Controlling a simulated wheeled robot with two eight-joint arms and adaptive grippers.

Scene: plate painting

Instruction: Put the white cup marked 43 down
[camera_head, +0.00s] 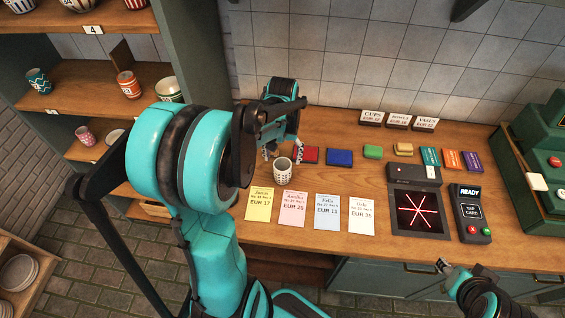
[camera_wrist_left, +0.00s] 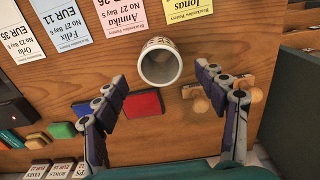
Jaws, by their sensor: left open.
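The white cup (camera_head: 283,170) with a dark pattern stands upright on the wooden counter, behind the yellow and pink cards. In the left wrist view the cup (camera_wrist_left: 160,63) shows its open mouth; a mark on its side is too small to read. My left gripper (camera_wrist_left: 160,90) is open, its two fingers spread wide on either side and apart from the cup, with nothing between them. In the head view this gripper is partly hidden by my arm, just behind the cup. My right gripper (camera_head: 455,266) is at the counter's front edge, far from the cup.
Several coloured cards, including a yellow one (camera_head: 259,203), lie in front of the cup. Red (camera_head: 310,155) and blue (camera_head: 339,157) pads lie to its right. A scanner (camera_head: 418,212) and card terminal (camera_head: 469,213) stand further right. Wooden shelves with cups (camera_head: 128,84) are at left.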

